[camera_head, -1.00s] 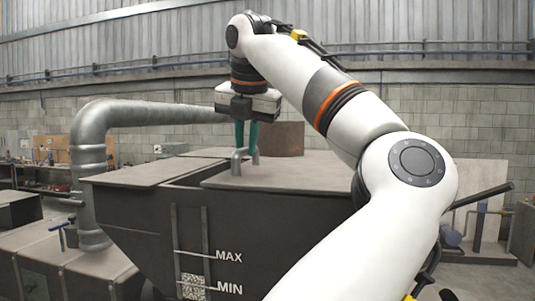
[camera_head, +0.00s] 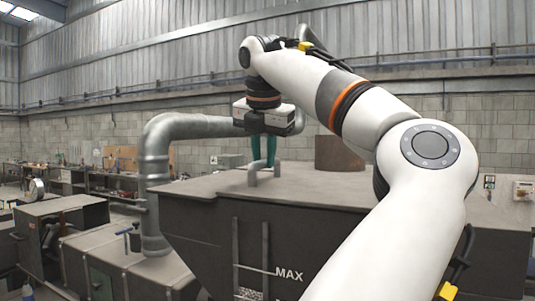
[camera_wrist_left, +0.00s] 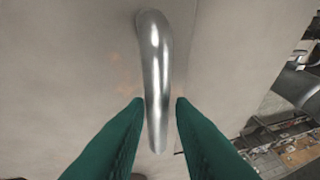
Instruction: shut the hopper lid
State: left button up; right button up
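The dark grey hopper (camera_head: 200,225) stands in front of me in the head view. Its flat grey lid (camera_head: 320,188) lies level on top, with no dark gap showing at its left end; my arm hides its right part. A metal bar handle (camera_head: 265,172) rises from the lid, and it also shows in the left wrist view (camera_wrist_left: 154,70). My left gripper (camera_head: 263,160) points down over the handle. In the left wrist view its green fingers (camera_wrist_left: 160,102) stand one on each side of the bar, with small gaps, so it is open around it. My right gripper is out of view.
A thick grey pipe (camera_head: 156,175) bends down left of the hopper. A brown cylinder (camera_head: 338,153) stands behind the lid. Grey machine boxes (camera_head: 125,262) sit at lower left, and cluttered benches line the back wall.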

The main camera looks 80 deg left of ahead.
pick_arm(q)
jog(key=shift+o, duration=1.3)
jog(key=shift+s+a, duration=0.2)
jog(key=shift+s, duration=0.05)
jog(key=shift+r, duration=0.1)
jog(key=v, duration=1.1)
jog(key=shift+d+r, duration=0.2)
jog(key=shift+r, duration=0.1)
jog(key=shift+s+f, duration=0.1)
